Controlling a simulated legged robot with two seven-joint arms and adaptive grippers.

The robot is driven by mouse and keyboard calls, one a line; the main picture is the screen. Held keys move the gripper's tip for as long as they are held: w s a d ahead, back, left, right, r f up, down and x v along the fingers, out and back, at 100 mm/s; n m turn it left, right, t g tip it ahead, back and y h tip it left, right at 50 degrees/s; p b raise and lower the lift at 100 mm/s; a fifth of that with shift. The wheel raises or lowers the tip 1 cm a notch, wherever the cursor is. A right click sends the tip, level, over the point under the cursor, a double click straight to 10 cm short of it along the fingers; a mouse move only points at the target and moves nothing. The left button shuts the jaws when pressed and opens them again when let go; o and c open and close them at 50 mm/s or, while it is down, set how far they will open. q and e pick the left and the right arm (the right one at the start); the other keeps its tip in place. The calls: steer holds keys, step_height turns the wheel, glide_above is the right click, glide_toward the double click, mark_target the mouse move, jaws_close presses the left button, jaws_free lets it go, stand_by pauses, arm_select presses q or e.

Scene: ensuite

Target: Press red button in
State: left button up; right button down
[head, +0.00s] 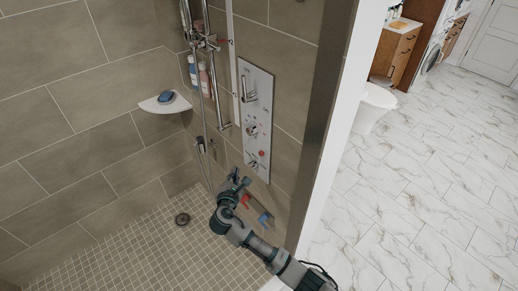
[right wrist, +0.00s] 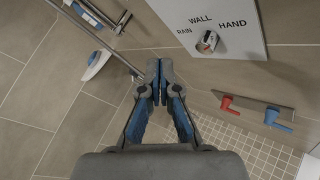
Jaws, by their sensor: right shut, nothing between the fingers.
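A small red spot, which looks like the red button (head: 262,153), sits low on the grey shower panel (head: 262,92) on the tiled wall. It does not show in the right wrist view, where only part of the panel (right wrist: 240,42) with a metal knob (right wrist: 207,41) is in sight. My right gripper (head: 236,178) is shut and empty, below and left of the red spot and apart from it. Its closed fingers (right wrist: 160,68) also show in the right wrist view, left of and below the knob. My left gripper is not in view.
A red handle (head: 245,200) and a blue handle (head: 264,217) stick out of the wall below the panel. A shower rail (head: 207,75) and hose stand left of it. A corner shelf (head: 166,104) holds a blue item. A drain (head: 182,219) lies in the floor.

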mark_target(261, 154)
steer(key=shift+w+r, duration=0.1)
steer(key=shift+r, duration=0.2)
steer(key=shift+a, duration=0.1)
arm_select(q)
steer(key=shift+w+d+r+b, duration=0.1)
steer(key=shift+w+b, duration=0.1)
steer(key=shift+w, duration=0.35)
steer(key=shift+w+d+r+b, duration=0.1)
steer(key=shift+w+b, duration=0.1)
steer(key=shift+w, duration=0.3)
arm_select(e)
steer(key=w+d, duration=0.5)
steer(key=d, duration=0.2)
steer(key=shift+w, duration=0.1)
stand_by(0.5)
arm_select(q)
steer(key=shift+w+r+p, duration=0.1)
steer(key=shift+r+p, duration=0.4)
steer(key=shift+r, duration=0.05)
arm_select(e)
steer(key=shift+w+d, duration=0.15)
steer(key=shift+d, duration=0.3)
